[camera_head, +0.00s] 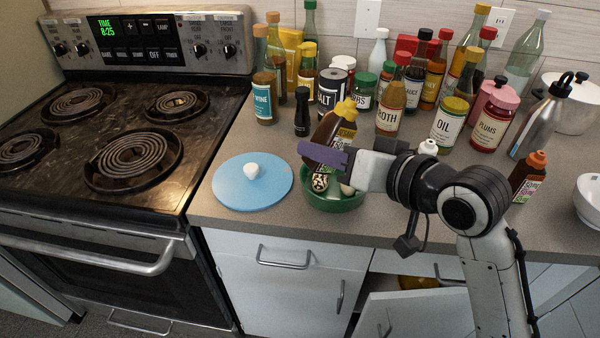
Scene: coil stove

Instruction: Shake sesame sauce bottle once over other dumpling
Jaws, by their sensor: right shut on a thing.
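My right gripper (335,158) comes in from the right and is shut on a brown sauce bottle (328,127) with a yellow cap, which I take as the sesame sauce bottle. The bottle is tilted, cap toward the upper right, and is held above the green bowl (336,206). The purple finger covers part of the bottle. In the bowl lie a dumpling with dark streaks (320,182) on the left and a paler dumpling (347,190) on the right, partly hidden by the gripper. My left gripper is not in view.
A blue disc (230,188) with a white knob-like piece lies left of the bowl. Several bottles and jars crowd the back, including an oil jar (449,123). Another brown bottle (526,178) stands right. A coil stove (110,150) is left. The counter's front edge is close.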

